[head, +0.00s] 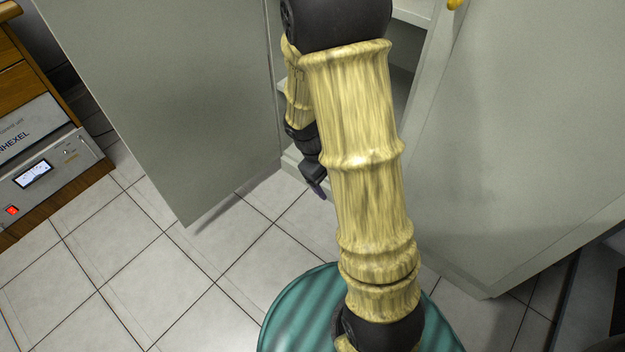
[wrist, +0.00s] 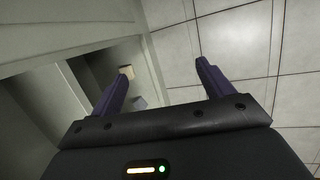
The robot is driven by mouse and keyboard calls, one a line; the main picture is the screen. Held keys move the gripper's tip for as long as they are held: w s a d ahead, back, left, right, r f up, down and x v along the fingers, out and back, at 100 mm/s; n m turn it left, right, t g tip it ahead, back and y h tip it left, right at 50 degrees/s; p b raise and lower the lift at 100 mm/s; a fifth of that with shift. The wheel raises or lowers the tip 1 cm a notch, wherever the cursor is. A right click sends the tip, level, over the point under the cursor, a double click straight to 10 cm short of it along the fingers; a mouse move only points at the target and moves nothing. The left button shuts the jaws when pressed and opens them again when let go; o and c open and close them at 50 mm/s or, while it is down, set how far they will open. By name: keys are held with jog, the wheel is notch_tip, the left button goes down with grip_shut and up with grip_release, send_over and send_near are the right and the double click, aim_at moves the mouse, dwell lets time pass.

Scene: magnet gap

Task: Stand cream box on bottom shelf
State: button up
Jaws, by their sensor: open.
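My gripper (wrist: 162,72) is open, with its two purple fingers spread apart and nothing between them. In the head view my gripper (head: 318,190) hangs low by the cabinet opening, partly hidden behind my arm. The bottom shelf is mostly in shadow, and in the head view my arm hides most of the cabinet's inside.
A grey cabinet door (head: 170,90) stands open on the left, and a grey panel (head: 520,130) rises on the right. A wooden unit with a meter (head: 35,175) stands far left. The tiled floor (head: 150,280) is clear.

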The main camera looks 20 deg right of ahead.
jog(key=s+a+r+m+t+y, duration=0.3)
jog(key=s+a+r+m, duration=0.2)
jog(key=a+r, duration=0.2)
jog(key=shift+s+a+r+y, duration=0.2)
jog(key=shift+s+r+y, duration=0.2)
jog(key=shift+r, duration=0.55)
notch_tip(320, 180, up, 12)
jog(key=p, duration=1.2)
jog(key=shift+r, duration=0.1)
